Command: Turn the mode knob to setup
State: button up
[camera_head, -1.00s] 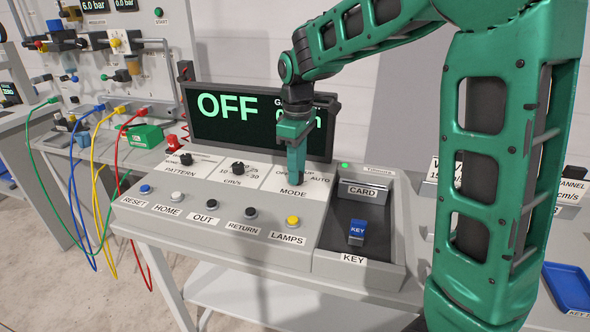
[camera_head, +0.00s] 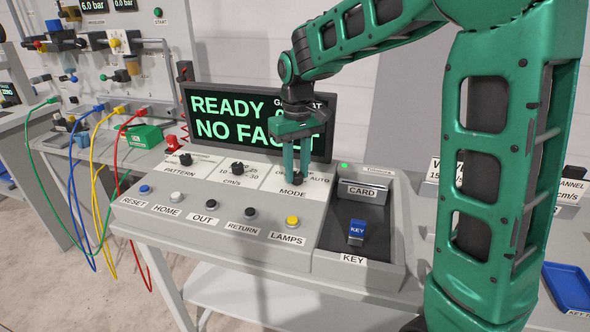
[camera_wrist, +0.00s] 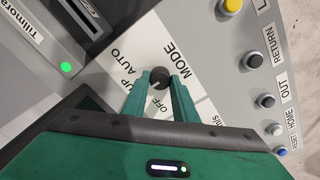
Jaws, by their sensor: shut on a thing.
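The mode knob (camera_wrist: 159,77) is a small black dial on a white plate of the sloped console, with OFF, a partly covered label ending in UP, and AUTO around it. My gripper (camera_head: 297,178) points down at the MODE plate, and its two green fingers are shut on the knob, one on each side. It also shows in the wrist view (camera_wrist: 160,84). The knob is mostly hidden in the head view. The display (camera_head: 230,117) behind the console reads READY and NO FAULT, partly covered by my gripper.
The pattern knob (camera_head: 185,159) and the cm/s knob (camera_head: 237,168) stand left of the mode knob. A row of buttons, including the yellow lamps button (camera_head: 292,222), runs along the front. A recessed tray (camera_head: 340,230) at right holds a blue key (camera_head: 357,232) below a card slot.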

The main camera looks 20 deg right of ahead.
aim_at(298, 173)
jog(key=shift+w+d+r, duration=0.1)
jog(key=shift+w+d, duration=0.05)
jog(key=shift+w, duration=0.05)
jog(key=o, duration=1)
jog(key=shift+o, duration=0.2)
jog(key=shift+s, duration=0.1)
notch_tip(298, 173, up, 11)
jog(key=shift+f, duration=0.2)
